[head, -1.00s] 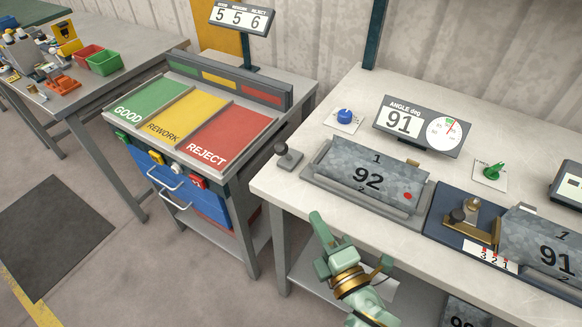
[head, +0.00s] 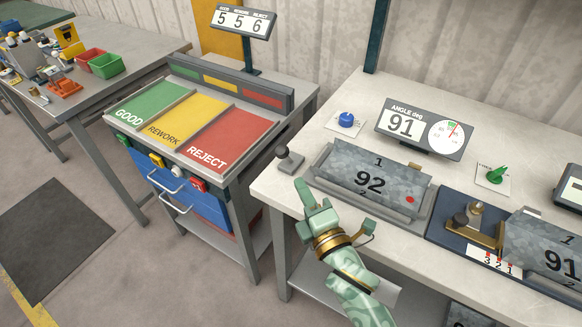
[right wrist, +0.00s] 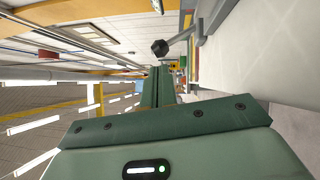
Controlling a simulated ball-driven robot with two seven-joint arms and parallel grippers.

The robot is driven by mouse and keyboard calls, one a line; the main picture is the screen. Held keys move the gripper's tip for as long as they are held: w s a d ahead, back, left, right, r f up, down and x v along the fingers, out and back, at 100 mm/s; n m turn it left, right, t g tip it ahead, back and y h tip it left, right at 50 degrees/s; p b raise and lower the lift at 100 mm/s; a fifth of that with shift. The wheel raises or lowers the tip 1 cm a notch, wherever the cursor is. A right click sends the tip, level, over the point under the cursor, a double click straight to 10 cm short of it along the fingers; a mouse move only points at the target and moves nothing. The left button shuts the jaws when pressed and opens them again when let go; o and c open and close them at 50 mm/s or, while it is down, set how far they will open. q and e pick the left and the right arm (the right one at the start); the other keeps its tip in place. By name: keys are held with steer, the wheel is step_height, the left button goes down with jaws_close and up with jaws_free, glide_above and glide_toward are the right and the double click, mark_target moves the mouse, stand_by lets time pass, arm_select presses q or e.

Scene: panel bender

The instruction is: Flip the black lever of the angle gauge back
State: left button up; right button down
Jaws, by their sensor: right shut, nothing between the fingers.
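The black lever (head: 282,153) stands on a grey base at the left end of the angle gauge's fixture, near the left edge of the white bench. Its round knob also shows in the right wrist view (right wrist: 160,47), beyond the fingers. The angle gauge's display (head: 423,128) reads 91 and stands behind the fixture. A grey metal panel marked 92 (head: 375,175) lies in the fixture tray. My left gripper is out of view.
A blue knob (head: 346,119) and a green switch (head: 494,174) sit on the bench. The GOOD, REWORK and REJECT stand (head: 283,131) is on the left.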

mark_target(285, 158)
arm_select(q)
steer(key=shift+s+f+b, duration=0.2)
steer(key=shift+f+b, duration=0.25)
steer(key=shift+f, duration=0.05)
arm_select(e)
steer(key=x, duration=0.6)
steer(key=shift+w+a, duration=0.1)
steer(key=shift+w, duration=0.1)
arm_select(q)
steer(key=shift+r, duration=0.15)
arm_select(e)
steer(key=shift+r, duration=0.1)
